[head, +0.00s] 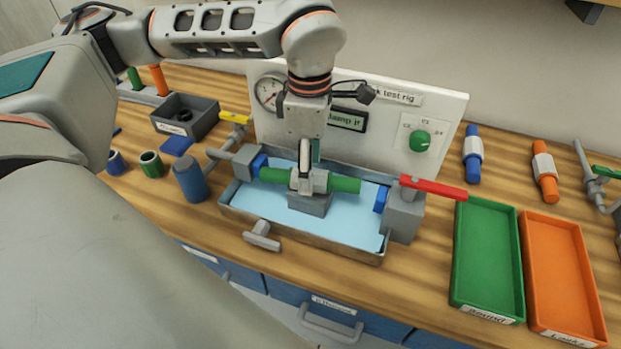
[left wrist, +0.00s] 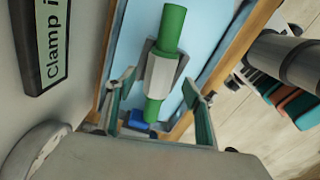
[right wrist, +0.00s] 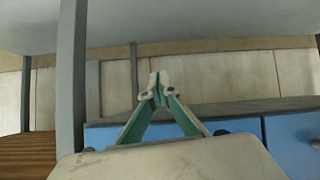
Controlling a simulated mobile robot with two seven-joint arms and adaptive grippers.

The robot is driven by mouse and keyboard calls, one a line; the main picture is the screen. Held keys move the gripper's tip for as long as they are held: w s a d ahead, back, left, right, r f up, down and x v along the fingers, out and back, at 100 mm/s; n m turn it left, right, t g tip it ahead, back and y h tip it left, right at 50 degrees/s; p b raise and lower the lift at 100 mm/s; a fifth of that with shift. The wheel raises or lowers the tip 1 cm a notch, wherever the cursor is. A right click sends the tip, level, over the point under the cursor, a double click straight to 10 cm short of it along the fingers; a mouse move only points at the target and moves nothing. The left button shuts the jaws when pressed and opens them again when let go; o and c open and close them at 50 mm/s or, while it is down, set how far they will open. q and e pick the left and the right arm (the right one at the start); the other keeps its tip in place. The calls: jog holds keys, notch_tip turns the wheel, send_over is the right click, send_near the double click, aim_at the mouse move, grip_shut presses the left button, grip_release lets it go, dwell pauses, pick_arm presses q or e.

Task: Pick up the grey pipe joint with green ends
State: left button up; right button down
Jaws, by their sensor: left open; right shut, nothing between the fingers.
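The grey pipe joint with green ends (head: 312,182) lies level on a grey block inside the blue-floored tray (head: 345,228) of the test rig. In the left wrist view the joint (left wrist: 160,76) shows its pale middle and both green ends. My left gripper (head: 306,170) points down right above the joint's middle. In the left wrist view its open fingers (left wrist: 158,84) stand apart, with the joint between or just beyond them; I cannot tell the depth. My right gripper (right wrist: 157,90) is shut and empty, in front of blue drawers, away from the joint.
Blue-tipped clamp blocks flank the joint, the right one (head: 404,215) under a red lever (head: 433,188). The rig panel (head: 385,125) stands close behind. A green tray (head: 488,260) and an orange tray (head: 563,275) lie at right, with blue (head: 473,150) and orange (head: 545,175) joints behind.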

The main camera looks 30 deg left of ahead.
pick_arm(q)
jog(key=shift+f, duration=0.95)
jog(key=c, duration=1.3)
jog(key=shift+c, duration=0.3)
